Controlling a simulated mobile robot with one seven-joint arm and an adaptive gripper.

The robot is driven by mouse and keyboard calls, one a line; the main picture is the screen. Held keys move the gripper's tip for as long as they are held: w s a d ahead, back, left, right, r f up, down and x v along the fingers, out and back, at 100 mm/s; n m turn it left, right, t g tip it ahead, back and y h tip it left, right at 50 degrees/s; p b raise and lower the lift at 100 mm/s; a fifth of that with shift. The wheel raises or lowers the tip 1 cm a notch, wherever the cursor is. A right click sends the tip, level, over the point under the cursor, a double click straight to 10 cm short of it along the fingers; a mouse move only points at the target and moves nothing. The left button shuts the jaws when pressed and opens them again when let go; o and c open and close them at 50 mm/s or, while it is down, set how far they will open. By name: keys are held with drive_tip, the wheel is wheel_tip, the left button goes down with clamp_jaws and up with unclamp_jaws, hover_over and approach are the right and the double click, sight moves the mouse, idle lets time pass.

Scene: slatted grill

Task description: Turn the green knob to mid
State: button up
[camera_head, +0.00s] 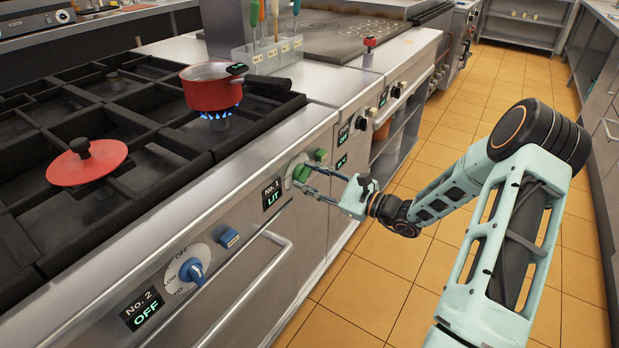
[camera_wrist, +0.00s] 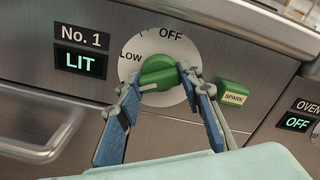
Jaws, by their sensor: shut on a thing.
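The green knob (camera_head: 301,174) sits on a white round dial on the front panel of the stove, beside the No. 1 display (camera_head: 272,194), which reads LIT. In the wrist view the green knob (camera_wrist: 160,72) is in the middle of the dial (camera_wrist: 171,43). OFF is printed at the top and LOW at the left; the lower part of the dial is hidden. A white mark on the knob shows at its lower left, below LOW. My gripper (camera_head: 304,182) reaches the knob from the right. In the wrist view my gripper (camera_wrist: 160,84) has one finger on either side of the knob, shut on it.
A green spark button (camera_wrist: 232,93) is right of the knob. A red pot (camera_head: 211,90) stands over a blue flame. A red lid (camera_head: 87,163) lies on the left grate. A blue knob (camera_head: 194,271) and oven handle (camera_head: 262,270) are nearer. The tiled floor is clear.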

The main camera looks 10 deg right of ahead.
drive_tip(key=o, duration=1.2)
drive_tip(key=shift+c, duration=0.2)
drive_tip(key=shift+d, duration=0.1)
drive_tip(key=v, duration=1.2)
